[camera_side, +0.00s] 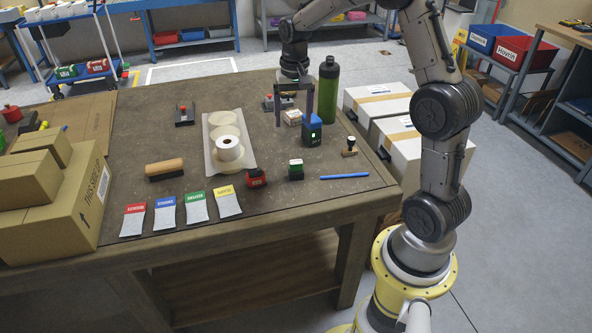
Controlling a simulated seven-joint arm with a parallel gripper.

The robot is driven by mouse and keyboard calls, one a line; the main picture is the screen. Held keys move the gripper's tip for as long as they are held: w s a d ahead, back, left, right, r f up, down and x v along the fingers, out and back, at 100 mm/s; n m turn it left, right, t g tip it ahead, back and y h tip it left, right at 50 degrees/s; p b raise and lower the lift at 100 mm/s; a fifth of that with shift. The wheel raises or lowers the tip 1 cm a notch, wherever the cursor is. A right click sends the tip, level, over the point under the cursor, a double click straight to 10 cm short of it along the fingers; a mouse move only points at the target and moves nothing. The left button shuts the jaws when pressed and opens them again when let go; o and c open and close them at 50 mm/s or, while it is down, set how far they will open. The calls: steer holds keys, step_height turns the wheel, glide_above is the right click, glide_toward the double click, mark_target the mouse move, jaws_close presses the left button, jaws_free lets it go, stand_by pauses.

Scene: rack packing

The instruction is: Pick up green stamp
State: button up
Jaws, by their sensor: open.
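The green stamp (296,170) stands upright on the table, a small dark block with green on it and a pale band near its top. It is near the front right of the table, between a red stamp (256,178) and a blue pen (344,176). My gripper (294,121) points down over the table, farther back than the green stamp. Its two fingers are spread apart, and I see nothing held between them.
A tall green bottle (328,92) stands right of my gripper. A wooden-handled stamp (350,147) is near the right edge. A tape roll (229,148), a wooden brush (164,168) and several labelled cards lie left. Cardboard boxes (60,205) fill the left end.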

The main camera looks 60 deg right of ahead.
step_height(320, 180, down, 2)
steer(key=d+f, duration=0.1)
glide_above(296, 161)
steer(key=shift+g, duration=0.3)
steer(key=f, duration=0.6)
steer(key=shift+s+d+f, duration=0.2)
steer(key=shift+d, duration=0.1)
steer(key=shift+w+a+f, duration=0.1)
steer(key=shift+a+f, duration=0.05)
steer(key=shift+f, duration=1.45)
steer(key=shift+w+a+f, duration=0.1)
steer(key=shift+a+f, duration=0.05)
steer(key=shift+f, duration=1.45)
steer(key=shift+c, duration=0.3)
jaws_close()
steer(key=shift+r, duration=0.1)
